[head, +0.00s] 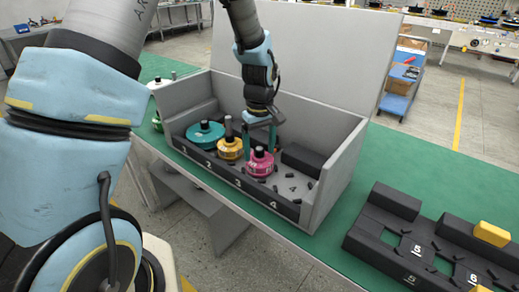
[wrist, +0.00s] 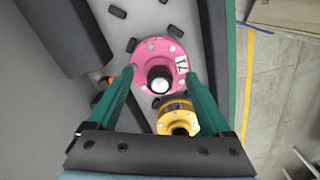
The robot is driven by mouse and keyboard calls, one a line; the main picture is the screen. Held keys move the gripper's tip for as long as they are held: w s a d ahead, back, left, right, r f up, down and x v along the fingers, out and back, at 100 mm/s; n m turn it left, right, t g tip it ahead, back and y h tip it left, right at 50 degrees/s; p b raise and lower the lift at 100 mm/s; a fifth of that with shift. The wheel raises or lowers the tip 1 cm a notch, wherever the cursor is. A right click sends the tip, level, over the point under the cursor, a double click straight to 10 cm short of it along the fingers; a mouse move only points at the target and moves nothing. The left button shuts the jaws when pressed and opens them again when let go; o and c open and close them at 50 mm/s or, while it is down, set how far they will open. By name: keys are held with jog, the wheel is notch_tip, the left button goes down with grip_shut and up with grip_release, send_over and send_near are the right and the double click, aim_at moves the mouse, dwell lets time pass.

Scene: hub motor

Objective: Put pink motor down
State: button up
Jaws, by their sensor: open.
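The pink motor (head: 261,163) stands upright in the grey box (head: 334,180), near its front wall by the number 3 label, with bare slot 4 to its right. In the wrist view the pink motor (wrist: 145,52) shows its flange, a dark hub with a bright shaft end and a white label. My gripper (head: 262,138) is above the pink motor, pointing down. In the wrist view its two green fingers (wrist: 160,75) stand apart on either side of the motor's hub. I cannot tell whether they touch it.
A yellow motor (head: 230,149) stands close to the left of the pink one, and a teal motor (head: 205,133) is farther left. A black block (head: 303,159) lies at the right rear in the box. A black fixture (head: 420,245) sits on the green table (head: 385,150) at right.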

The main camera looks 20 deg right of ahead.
notch_tip(320, 180, up, 12)
jog(key=b, duration=0.2)
jog(key=s+a+f+m, duration=0.1)
jog(key=s+a, duration=0.1)
jog(key=a, duration=1.3)
jog(key=s+a+f+m+t, duration=0.1)
jog(key=s+a+f, duration=0.1)
jog(key=a, duration=1.3)
jog(key=shift+f+t, duration=0.15)
jog(key=shift+t, duration=0.15)
